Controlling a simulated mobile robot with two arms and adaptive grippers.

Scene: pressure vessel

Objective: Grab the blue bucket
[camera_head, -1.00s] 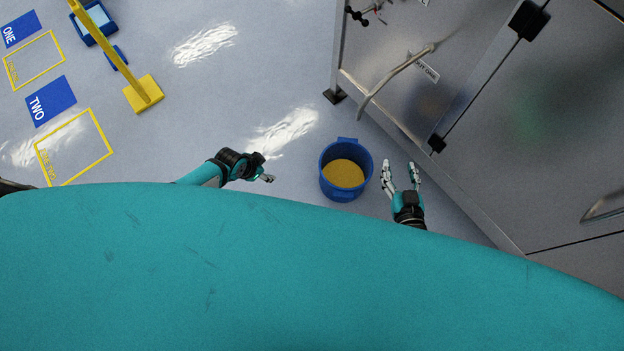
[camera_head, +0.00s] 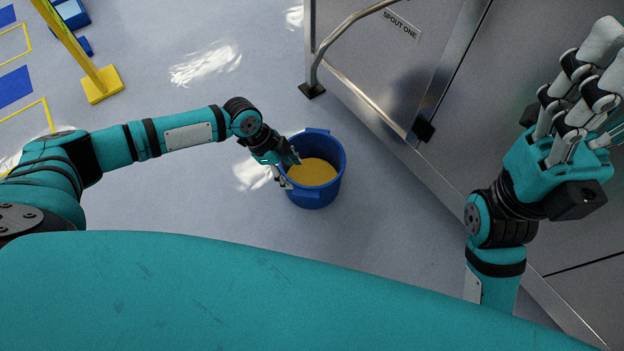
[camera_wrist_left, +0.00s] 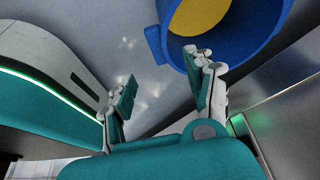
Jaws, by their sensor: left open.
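The blue bucket (camera_head: 318,195) stands upright on the floor, with yellow-brown material inside. My left gripper (camera_head: 287,169) is at the bucket's left rim, its fingers overlapping the rim in the head view. In the left wrist view the bucket (camera_wrist_left: 245,50) fills the upper right, with a side lug at its left. There the left gripper (camera_wrist_left: 163,88) has its fingers apart and nothing between them; one finger overlaps the bucket wall. I cannot tell whether it touches. My right gripper (camera_head: 585,85) is raised at the right, away from the bucket, its finger gap unclear.
A steel cabinet (camera_head: 465,150) labelled SPOUT ONE, with a bent pipe (camera_head: 345,30), stands right of the bucket. Its foot (camera_head: 312,90) is behind the bucket. A yellow post base (camera_head: 103,85) and blue floor markings are at the upper left.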

